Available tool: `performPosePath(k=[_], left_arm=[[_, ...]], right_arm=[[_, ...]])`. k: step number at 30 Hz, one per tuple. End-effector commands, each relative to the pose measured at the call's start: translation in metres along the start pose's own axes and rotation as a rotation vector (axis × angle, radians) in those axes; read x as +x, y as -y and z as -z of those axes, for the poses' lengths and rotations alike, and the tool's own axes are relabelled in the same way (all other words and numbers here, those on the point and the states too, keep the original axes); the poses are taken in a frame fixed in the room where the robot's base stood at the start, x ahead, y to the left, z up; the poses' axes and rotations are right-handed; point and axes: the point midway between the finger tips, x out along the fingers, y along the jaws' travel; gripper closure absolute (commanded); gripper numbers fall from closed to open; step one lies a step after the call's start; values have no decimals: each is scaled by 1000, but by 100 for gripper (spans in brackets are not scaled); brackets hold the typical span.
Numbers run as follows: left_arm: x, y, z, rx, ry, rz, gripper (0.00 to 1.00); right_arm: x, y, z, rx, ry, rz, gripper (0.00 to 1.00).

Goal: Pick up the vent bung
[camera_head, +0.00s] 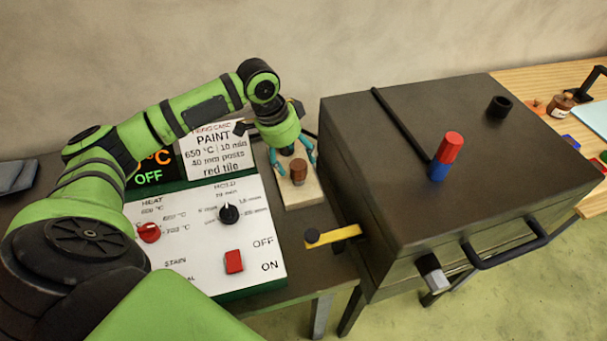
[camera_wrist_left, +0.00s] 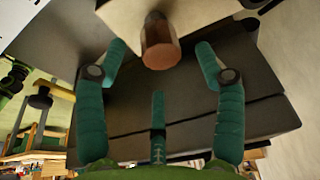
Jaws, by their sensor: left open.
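The vent bung (camera_head: 298,172) looks to be the short brown cylinder standing upright on a pale block (camera_head: 302,193) between the control panel and the dark kiln. My left gripper (camera_head: 292,160) reaches down over the block from behind, its teal fingers open beside the bung. In the left wrist view the bung (camera_wrist_left: 161,42) shows between the two spread fingertips of my left gripper (camera_wrist_left: 160,58); no grip on it is visible. The fingers partly overlap the bung's surroundings, so I cannot tell whether either touches it. My right gripper is not in view.
A yellow lever (camera_head: 335,235) sticks out in front of the block. The control panel (camera_head: 195,240) lies to the left.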

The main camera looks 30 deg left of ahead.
Motion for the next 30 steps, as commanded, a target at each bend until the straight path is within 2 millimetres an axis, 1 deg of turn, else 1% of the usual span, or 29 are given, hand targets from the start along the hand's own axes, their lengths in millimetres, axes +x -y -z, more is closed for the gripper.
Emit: performPosePath(k=[1, 3, 5, 8, 10, 12, 15, 18, 22, 23, 24, 26, 27, 28, 30], left_arm=[[4, -1, 0, -1, 3, -3, 31], [10, -1, 1, 0, 1, -3, 31], [17, -1, 1, -1, 3, -4, 31], [30, -2, 1, -2, 3, -5, 31], [41, -1, 1, -1, 3, -3, 31], [52, -1, 1, -2, 2, -3, 31], [62, -1, 0, 0, 2, -1, 31], [64, 0, 0, 1, 1, 0, 31], [65, 0, 0, 1, 1, 0, 31], [64, 0, 0, 1, 1, 0, 35], [64, 0, 0, 1, 1, 0, 51], [64, 0, 0, 1, 1, 0, 75], [64, 0, 0, 1, 1, 0, 91], [64, 0, 0, 1, 1, 0, 93], [64, 0, 0, 1, 1, 0, 93]], right_arm=[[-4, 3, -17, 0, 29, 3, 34], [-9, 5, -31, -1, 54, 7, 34], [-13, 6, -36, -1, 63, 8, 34], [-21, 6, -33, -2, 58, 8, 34], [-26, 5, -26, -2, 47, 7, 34], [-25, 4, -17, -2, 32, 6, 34], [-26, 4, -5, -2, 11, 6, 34], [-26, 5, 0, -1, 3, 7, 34], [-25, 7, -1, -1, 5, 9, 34], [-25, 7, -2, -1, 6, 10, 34], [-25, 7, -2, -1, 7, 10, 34], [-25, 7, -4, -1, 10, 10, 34], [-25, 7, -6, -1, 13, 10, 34], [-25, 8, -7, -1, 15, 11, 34], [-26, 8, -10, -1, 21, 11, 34]])
